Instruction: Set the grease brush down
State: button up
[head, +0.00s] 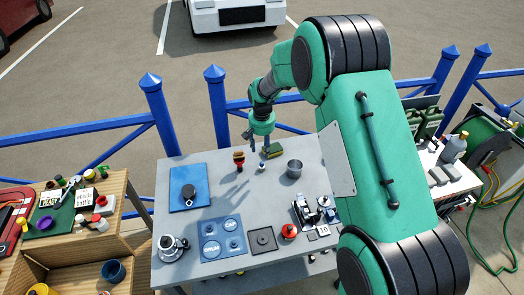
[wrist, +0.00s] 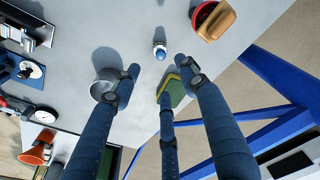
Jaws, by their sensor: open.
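My gripper (head: 257,142) is open above the far edge of the grey table (head: 222,268); its spread fingers (wrist: 160,76) hold nothing in the wrist view. A tan, wooden-looking piece with a red part (wrist: 216,22) stands beyond the fingertips at the upper right; it may be the grease brush, but I cannot tell for sure. It shows in the head view as a small red and brown thing (head: 238,160), left of my gripper. A small blue-topped white item (wrist: 160,50) stands just beyond the fingertips, apart from them.
A green and yellow block (wrist: 173,92) lies near my right finger. A grey metal cup (head: 294,170) stands to the right. A blue mat (head: 181,202) with a dark round piece lies at left. Blue railing (head: 290,98) runs behind the table. Mid-table has bare room.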

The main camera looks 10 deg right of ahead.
jog(key=shift+r, duration=0.15)
dwell(0.5)
jog(key=s+r+n+t, duration=0.1)
jog(key=s+r, duration=0.9)
jog(key=r, duration=0.2)
jog(key=s+r+t, duration=0.1)
jog(key=s+r, duration=0.8)
jog(key=r, duration=0.4)
jog(key=s+r+t, duration=0.1)
jog(key=s+r, duration=0.1)
jog(key=s, duration=1.2)
jog(key=s+r+n+t, duration=0.1)
jog(key=s+r, duration=0.2)
jog(key=s, duration=1)
jog(key=shift+s+d+n, duration=0.3)
jog(key=shift+s+d, duration=0.05)
jog(key=shift+d, duration=0.05)
